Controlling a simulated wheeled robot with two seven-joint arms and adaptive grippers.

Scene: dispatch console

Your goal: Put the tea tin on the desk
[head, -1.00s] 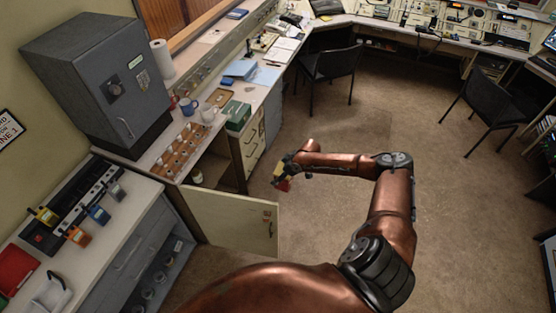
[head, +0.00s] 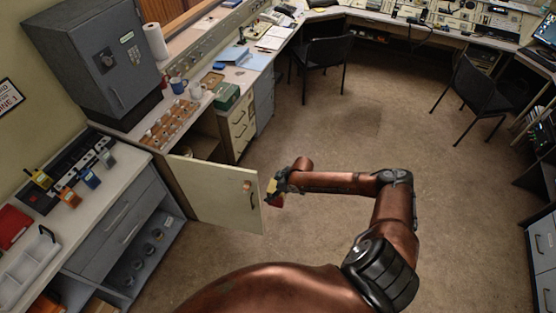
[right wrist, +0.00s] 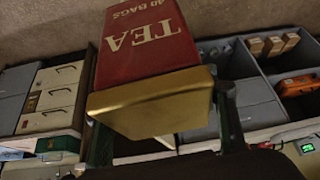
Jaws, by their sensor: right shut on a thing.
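The tea tin (right wrist: 145,45) is red with a gold end and "TEA 40 BAGS" lettering in the right wrist view. It shows small in the head view (head: 276,200). My right gripper (head: 277,190) is shut on it, one finger on each side, and holds it in the air beside the open cupboard door. In the head view the desk (head: 254,72) runs along the left wall toward the back, beyond the tin. My left gripper is out of view.
The open cupboard door (head: 215,193) juts out just left of my right gripper. Mugs (head: 178,85), a green box (head: 227,97) and blue papers (head: 233,55) occupy the near desk. Two black chairs (head: 322,60) stand farther back. The carpet in the middle is clear.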

